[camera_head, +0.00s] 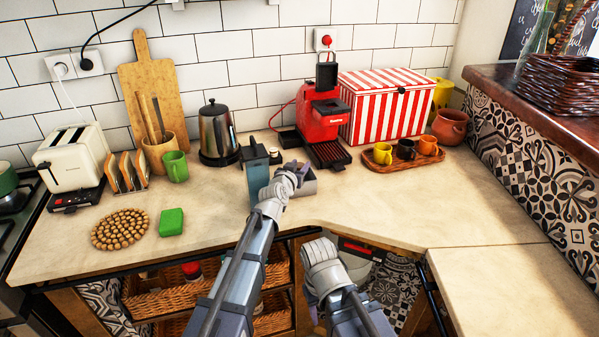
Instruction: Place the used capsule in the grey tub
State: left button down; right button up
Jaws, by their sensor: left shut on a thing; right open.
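My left gripper (292,172) is over the counter in front of the red coffee machine (318,120). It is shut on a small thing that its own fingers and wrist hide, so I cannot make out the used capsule. My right gripper (320,252) is lower, by the counter's front edge, apart from everything on the counter. It is open, though its fingers are hard to see.
A tall blue-grey container (257,178) stands close left of the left gripper. A steel kettle (216,134) is behind it. A wooden tray (381,162) with small cups and a striped box (388,106) stand to the right. The counter is clear at front right.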

pick_arm(q)
jog(key=shift+r, duration=0.1)
jog(key=shift+f+b, duration=0.6)
jog(key=shift+f, duration=0.05)
jog(key=shift+c, duration=2.2)
grip_release()
jog(key=shift+r, duration=0.1)
jog(key=shift+r+p, duration=0.2)
jog(key=shift+p, duration=0.1)
jog(key=shift+s+a+r+p, duration=0.15)
jog(key=shift+s+r+p, duration=0.45)
jog(key=shift+s, duration=0.1)
jog(key=p+v, duration=0.2)
jog(key=v, duration=0.8)
jog(key=shift+s+a, duration=0.15)
jog(key=shift+s, duration=0.1)
